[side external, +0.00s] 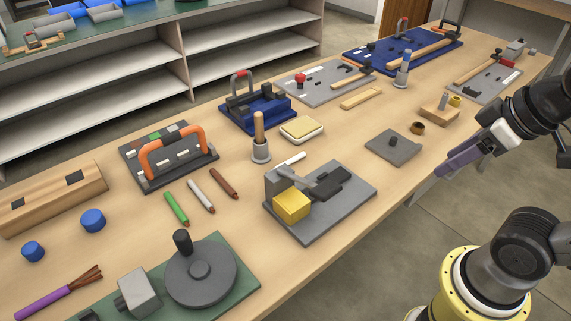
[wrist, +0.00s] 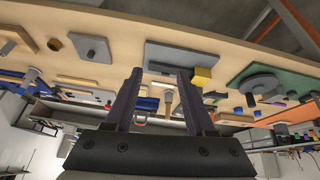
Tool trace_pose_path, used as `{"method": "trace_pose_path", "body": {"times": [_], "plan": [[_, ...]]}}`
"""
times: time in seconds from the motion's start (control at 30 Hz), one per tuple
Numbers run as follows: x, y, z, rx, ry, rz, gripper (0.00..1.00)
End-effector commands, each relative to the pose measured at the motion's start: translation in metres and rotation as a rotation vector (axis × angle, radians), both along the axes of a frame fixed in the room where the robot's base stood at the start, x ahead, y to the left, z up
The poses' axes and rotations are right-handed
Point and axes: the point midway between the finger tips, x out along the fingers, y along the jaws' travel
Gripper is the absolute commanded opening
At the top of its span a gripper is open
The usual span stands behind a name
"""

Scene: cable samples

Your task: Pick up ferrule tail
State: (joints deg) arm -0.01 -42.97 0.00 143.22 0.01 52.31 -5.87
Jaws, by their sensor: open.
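Several short cable-like pieces lie on the table in the side external view: a green one (side external: 176,208), a white one (side external: 200,195) and a brown one (side external: 223,183), side by side. A purple cable (side external: 42,302) with splayed copper-coloured strands lies at the lower left. I cannot tell which of these is the ferrule tail. My gripper (side external: 442,166) is at the table's right edge, well away from them. In the wrist view my gripper (wrist: 160,73) is open, with nothing between its fingers. The cable pieces are not clear there.
A grey fixture (side external: 340,207) with a yellow block (side external: 291,204) stands between my gripper and the cables. A grey plate with a peg (side external: 393,148) is nearest my gripper. A wooden-handled tool (side external: 260,137) stands upright behind the cables. A green board (side external: 240,276) carries a grey disc.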

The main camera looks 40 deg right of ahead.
Motion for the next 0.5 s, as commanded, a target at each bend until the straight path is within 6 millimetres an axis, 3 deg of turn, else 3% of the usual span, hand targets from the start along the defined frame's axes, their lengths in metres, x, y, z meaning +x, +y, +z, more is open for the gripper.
{"method": "trace_pose_path", "body": {"times": [0.13, 0.27, 0.5], "plan": [[0.009, 0.0, 0.025, -0.092, -0.024, 0.172, 0.55], [0.033, 0.001, 0.055, -0.185, -0.022, 0.35, 0.55], [0.104, 0.007, 0.098, -0.332, 0.036, 0.697, 0.55]]}}
